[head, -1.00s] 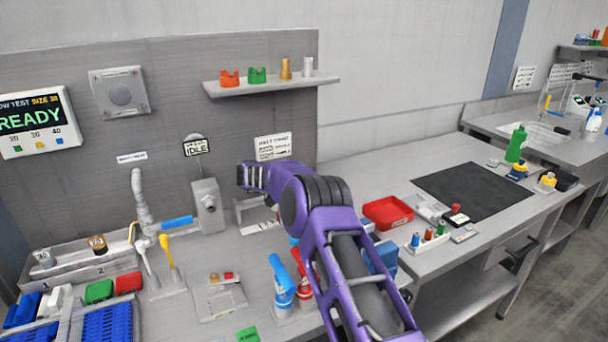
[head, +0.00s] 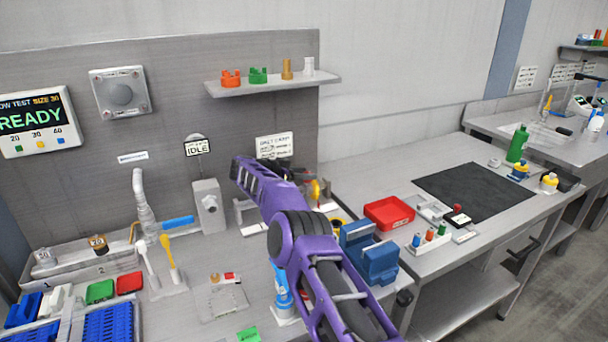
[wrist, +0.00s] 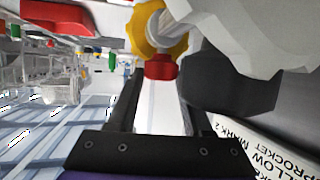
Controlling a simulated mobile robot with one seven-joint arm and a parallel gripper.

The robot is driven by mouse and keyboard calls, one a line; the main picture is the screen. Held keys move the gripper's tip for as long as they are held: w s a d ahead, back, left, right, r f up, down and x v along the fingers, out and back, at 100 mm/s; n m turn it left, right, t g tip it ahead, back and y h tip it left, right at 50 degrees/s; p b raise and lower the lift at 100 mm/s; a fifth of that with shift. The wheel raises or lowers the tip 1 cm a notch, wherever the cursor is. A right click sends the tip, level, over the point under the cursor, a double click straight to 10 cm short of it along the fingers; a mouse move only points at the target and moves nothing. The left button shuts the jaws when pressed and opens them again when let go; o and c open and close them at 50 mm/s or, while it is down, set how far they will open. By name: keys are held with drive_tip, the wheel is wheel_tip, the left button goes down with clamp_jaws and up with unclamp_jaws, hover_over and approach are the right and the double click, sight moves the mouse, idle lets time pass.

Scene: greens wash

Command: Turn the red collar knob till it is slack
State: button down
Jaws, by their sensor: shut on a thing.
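The red collar knob (wrist: 160,66) is a short red cylinder under a yellow ring (wrist: 153,28) in the wrist view. My gripper (wrist: 161,84) reaches up to it with dark fingers on either side, shut on the knob. The exact finger contact is partly hidden. In the head view my purple forearm covers most of the gripper. A yellow ring part (head: 316,190) shows just right of it, at the back of the bench.
A blue block-like holder (head: 370,255) and a red tray (head: 388,213) stand right of my arm. A white toothed part (wrist: 235,35) sits close beside the fingers. A printed label card (wrist: 270,145) lies at lower right.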

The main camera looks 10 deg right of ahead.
drive_tip(key=shift+r, duration=0.25)
drive_tip(key=c, duration=0.7)
unclamp_jaws()
drive_tip(key=o, duration=0.4)
drive_tip(key=shift+f, duration=0.2)
drive_tip(key=v, duration=1.7)
drive_tip(key=shift+s+a+r, duration=0.1)
drive_tip(key=shift+s+a, duration=0.05)
drive_tip(key=shift+a, duration=0.05)
